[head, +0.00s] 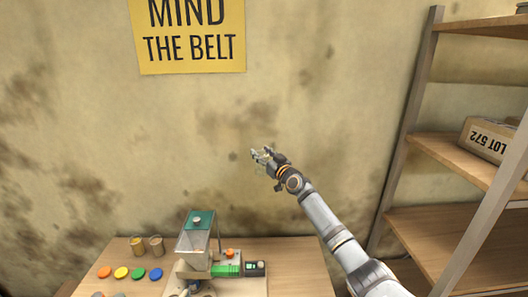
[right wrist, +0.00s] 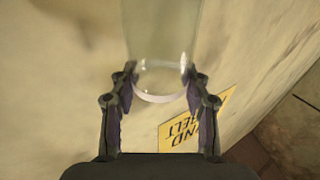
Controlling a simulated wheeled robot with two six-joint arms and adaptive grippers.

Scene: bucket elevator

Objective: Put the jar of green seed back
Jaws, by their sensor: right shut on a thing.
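My right gripper (head: 262,158) is raised in front of the wall, well above the table. In the right wrist view it (right wrist: 160,82) is shut on a clear glass jar (right wrist: 160,50), with one finger on each side near a rounded end. The jar looks see-through, and I see no green seed in it. In the head view the jar is very small and hard to make out at the fingertips. Two small jars, one yellowish (head: 137,246) and one brownish (head: 157,245), stand at the table's back left. My left gripper is out of view.
A shelf rack (head: 440,148) with a carton (head: 485,138) stands at right. The table's right part is clear.

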